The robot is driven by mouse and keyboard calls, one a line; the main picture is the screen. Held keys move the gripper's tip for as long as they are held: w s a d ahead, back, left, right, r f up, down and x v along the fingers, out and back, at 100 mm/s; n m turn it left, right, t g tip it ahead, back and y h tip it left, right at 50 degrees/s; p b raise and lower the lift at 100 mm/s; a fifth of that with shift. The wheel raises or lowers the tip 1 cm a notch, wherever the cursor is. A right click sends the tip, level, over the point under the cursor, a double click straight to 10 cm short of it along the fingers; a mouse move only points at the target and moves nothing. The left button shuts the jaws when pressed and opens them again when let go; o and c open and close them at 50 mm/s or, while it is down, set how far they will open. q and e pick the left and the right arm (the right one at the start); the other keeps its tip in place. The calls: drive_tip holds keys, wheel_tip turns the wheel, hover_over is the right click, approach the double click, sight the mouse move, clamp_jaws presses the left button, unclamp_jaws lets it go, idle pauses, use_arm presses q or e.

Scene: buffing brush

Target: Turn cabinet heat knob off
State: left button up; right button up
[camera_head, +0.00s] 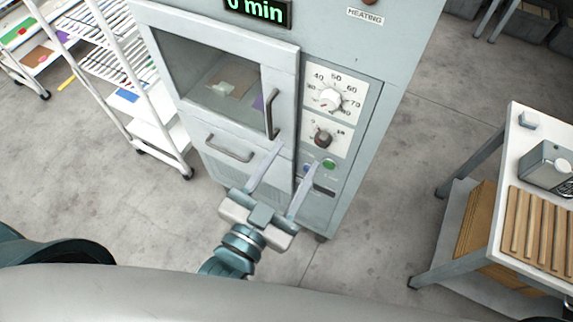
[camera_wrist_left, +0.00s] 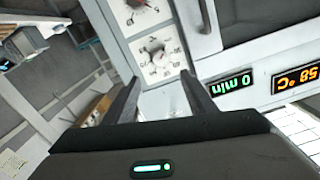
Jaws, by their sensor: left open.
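The grey cabinet (camera_head: 352,185) stands ahead with two dial plates on its right panel. The upper dial has a white knob (camera_head: 330,99) with a temperature-like scale around it. The lower dial has a dark knob with red (camera_head: 322,138). Which way the knobs point is too small to read surely. My left gripper (camera_head: 296,155) is open and empty, its fingers pointing at the cabinet front, below and left of the knobs in the head view.
The cabinet door has a handle (camera_head: 271,114), and a drawer handle (camera_head: 229,148) is below it. Green and blue buttons sit under the dials. The timer display (camera_head: 257,11) reads 0 min; the wrist view also shows 58 °C (camera_wrist_left: 296,77). A bench (camera_head: 508,170) stands right, a rack (camera_head: 160,127) left.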

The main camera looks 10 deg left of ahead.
use_arm(q)
drive_tip(key=shift+v, duration=0.85)
drive_tip(key=shift+f, duration=0.1)
wheel_tip(320, 180, down, 28)
drive_tip(key=d+g+b, duration=0.2)
drive_tip(key=g+b, duration=0.2)
drive_tip(key=s+a+f+g+y+b, duration=0.1)
drive_tip(key=s+a+f+g+b, duration=0.1)
drive_tip(key=f, duration=1.1)
drive_tip(key=s+a+f+g+y+b, duration=0.1)
drive_tip(key=s+a+f+g+b, duration=0.15)
drive_tip(key=f, duration=1.05)
drive_tip(key=s+a+f+n+g+y+b, duration=0.1)
drive_tip(key=s+a+f, duration=0.25)
drive_tip(key=f, duration=0.35)
drive_tip(key=s+a+f+g+b, duration=0.1)
drive_tip(key=s+a+f+g, duration=0.2)
drive_tip(key=f, duration=0.4)
drive_tip(key=s+a+f+n+y+b, duration=0.1)
drive_tip(key=s+a+f+b, duration=0.15)
drive_tip(key=s+f, duration=0.35)
drive_tip(key=s+a+f+n+g+y+b, duration=0.1)
drive_tip(key=s+a+f+g+b, duration=0.1)
drive_tip(key=s+a+f, duration=0.7)
drive_tip(key=s+f+g, duration=0.1)
drive_tip(key=s+f, duration=0.1)
drive_tip(key=s, duration=0.1)
drive_tip(key=shift+n+g+y, duration=0.3)
drive_tip(key=shift+n+g, duration=0.05)
drive_tip(key=shift+n, duration=0.05)
